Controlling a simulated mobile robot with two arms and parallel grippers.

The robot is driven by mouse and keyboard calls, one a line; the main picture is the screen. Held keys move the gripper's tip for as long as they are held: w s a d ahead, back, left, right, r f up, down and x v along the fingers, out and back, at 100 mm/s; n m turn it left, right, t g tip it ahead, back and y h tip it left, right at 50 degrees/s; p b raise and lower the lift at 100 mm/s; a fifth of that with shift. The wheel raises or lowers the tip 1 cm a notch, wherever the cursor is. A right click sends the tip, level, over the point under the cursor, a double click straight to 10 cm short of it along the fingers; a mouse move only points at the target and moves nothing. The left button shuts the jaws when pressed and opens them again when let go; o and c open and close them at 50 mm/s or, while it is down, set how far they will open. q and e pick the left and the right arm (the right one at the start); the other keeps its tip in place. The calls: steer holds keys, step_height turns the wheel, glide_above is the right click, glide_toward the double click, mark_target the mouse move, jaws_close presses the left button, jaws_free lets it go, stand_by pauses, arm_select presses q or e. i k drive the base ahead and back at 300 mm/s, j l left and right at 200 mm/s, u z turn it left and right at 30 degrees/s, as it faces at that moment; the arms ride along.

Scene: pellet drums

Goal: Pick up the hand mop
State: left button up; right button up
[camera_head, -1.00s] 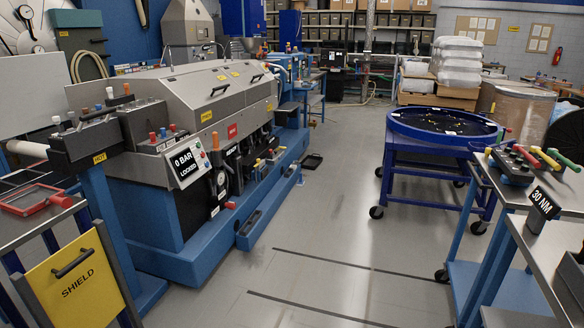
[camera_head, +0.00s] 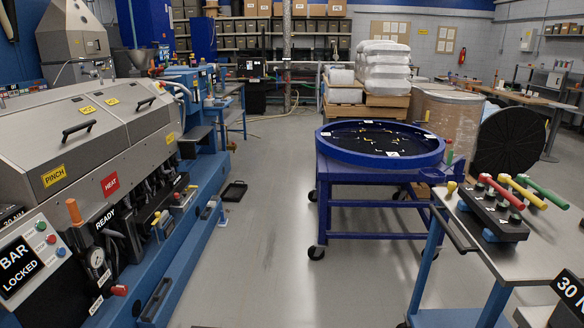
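I cannot make out a hand mop in the head view. Neither of my grippers is in view. Several small things are too far off or too small to tell, such as those on the long workbench (camera_head: 520,97) at the back right.
A blue machine with a grey hood (camera_head: 85,125) lines the left. A blue wheeled table (camera_head: 375,205) bears a round blue-rimmed tray (camera_head: 350,154). A cart (camera_head: 520,253) with coloured-handled tools stands front right. A black floor tray (camera_head: 233,191) lies near the machine. The central floor is clear.

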mark_target(224, 221)
steer(key=i+l, duration=0.1)
steer(key=i, duration=2.1)
steer(key=i+j+u, duration=0.3)
steer(key=i, duration=0.8)
steer(key=i+u, duration=0.3)
steer(key=i, duration=0.8)
steer(key=i+l+z, duration=0.1)
steer(key=i+z, duration=0.15)
steer(key=i, duration=0.35)
steer(key=i+z, duration=0.3)
steer(key=i, duration=0.3)
steer(key=i+u, duration=0.35)
steer(key=i+l+u, duration=0.2)
steer(key=u, duration=0.15)
